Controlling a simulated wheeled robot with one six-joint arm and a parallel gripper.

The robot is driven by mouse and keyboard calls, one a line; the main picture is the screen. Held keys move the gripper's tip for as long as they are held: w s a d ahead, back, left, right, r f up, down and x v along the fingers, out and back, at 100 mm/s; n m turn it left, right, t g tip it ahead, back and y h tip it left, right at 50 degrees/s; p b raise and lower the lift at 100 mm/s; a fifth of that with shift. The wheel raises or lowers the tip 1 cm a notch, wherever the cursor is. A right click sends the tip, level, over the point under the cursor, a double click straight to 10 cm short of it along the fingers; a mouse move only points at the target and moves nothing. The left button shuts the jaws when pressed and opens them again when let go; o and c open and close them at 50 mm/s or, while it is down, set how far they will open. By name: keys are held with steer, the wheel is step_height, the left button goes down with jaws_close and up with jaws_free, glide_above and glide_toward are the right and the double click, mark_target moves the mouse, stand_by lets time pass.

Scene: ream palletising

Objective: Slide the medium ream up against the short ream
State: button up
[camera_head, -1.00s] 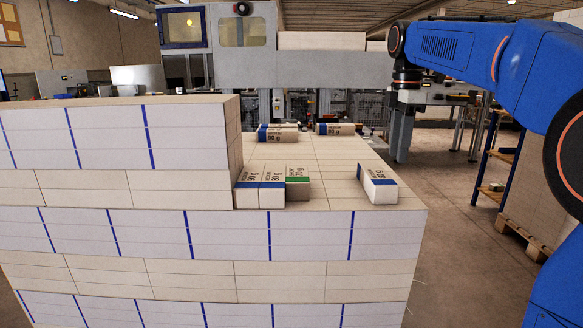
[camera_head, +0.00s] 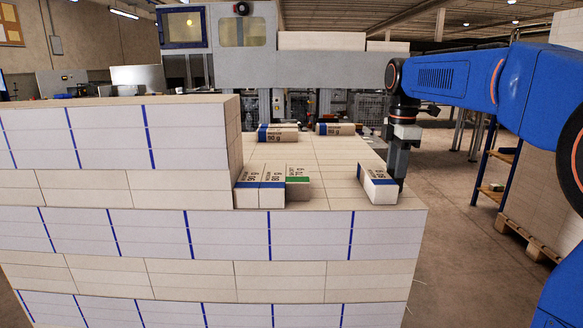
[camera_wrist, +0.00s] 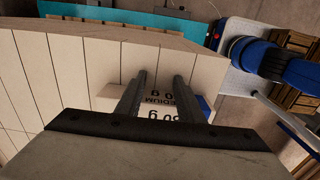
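The medium ream (camera_head: 378,188), white with a blue band, lies alone near the right edge of the stack top. The short ream (camera_head: 297,188), with a green band, lies to its left, with a clear gap between them. My gripper (camera_head: 401,182) is down at the right side of the medium ream; I cannot tell whether it touches. In the wrist view, my gripper's two fingers (camera_wrist: 160,80) stand apart, with the medium ream's printed label (camera_wrist: 160,112) showing between and beyond them. The ream is not clamped.
Two blue-banded reams (camera_head: 259,189) sit against the short ream's left side, next to a higher block of reams (camera_head: 120,150). More reams (camera_head: 277,133) (camera_head: 335,129) lie at the back. The surface between the medium and short reams is clear.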

mark_target(336, 189)
steer(key=shift+a, duration=0.15)
steer(key=shift+a, duration=6.85)
steer(key=shift+a, duration=0.85)
steer(key=shift+d, duration=0.15)
steer(key=shift+r, duration=0.2)
steer(key=shift+r, duration=1.35)
steer(key=r, duration=0.1)
steer(key=d+r, duration=0.2)
steer(key=r, duration=0.1)
